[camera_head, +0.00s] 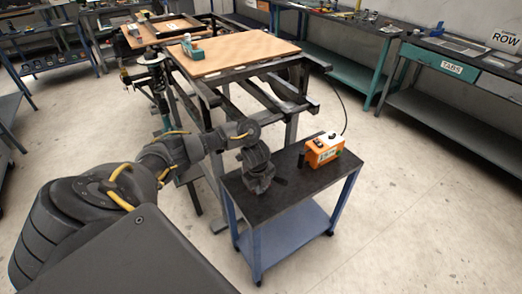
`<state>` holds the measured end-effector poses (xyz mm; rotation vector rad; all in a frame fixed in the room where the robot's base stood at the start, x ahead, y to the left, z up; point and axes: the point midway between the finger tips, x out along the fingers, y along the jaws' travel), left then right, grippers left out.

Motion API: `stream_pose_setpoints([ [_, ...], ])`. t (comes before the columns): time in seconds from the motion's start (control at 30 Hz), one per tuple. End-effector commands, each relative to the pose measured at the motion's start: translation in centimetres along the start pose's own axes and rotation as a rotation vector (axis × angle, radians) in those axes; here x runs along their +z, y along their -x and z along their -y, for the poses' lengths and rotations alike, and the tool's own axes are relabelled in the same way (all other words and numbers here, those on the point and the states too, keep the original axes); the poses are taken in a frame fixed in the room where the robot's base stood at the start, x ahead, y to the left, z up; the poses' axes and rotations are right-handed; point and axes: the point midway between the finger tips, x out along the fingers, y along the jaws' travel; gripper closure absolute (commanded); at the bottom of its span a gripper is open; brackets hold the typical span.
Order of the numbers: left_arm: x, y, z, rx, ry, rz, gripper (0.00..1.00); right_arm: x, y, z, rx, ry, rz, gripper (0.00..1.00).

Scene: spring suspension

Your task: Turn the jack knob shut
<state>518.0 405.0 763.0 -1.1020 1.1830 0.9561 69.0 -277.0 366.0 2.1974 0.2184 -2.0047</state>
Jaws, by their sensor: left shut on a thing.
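My left arm reaches in from the left, and my left gripper (260,188) points down over the black top of the small blue cart (287,205). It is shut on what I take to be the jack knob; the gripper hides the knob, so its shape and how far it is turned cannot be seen. A small dark piece (281,181) shows just right of the gripper. My right gripper is not in view.
An orange box with black knobs (323,149) stands on the cart's back right, with a black cable rising behind it. Behind the cart is a dark metal frame with a wooden board (235,55). A spring strut (157,82) stands left. Floor at right is clear.

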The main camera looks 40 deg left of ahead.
Motion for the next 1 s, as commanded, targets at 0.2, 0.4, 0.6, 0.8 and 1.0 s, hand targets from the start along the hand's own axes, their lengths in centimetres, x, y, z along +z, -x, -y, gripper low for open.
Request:
stream_pose_setpoints([
  [0.2,0.1,0.0,0.0,-0.001,0.001,0.002,0.54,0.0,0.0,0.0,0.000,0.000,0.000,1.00],
  [0.4,0.0,0.0,0.0,-0.001,0.001,0.001,0.53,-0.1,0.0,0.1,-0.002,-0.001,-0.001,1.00],
  [0.6,0.0,1.1,0.1,-0.004,-0.001,0.000,0.53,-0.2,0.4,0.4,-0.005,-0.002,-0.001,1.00],
  [0.8,0.2,5.1,0.3,-0.006,-0.003,0.004,0.53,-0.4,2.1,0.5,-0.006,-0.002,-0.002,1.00],
  [1.0,0.2,8.8,0.1,-0.004,-0.002,0.004,0.53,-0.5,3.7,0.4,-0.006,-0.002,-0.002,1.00],
])
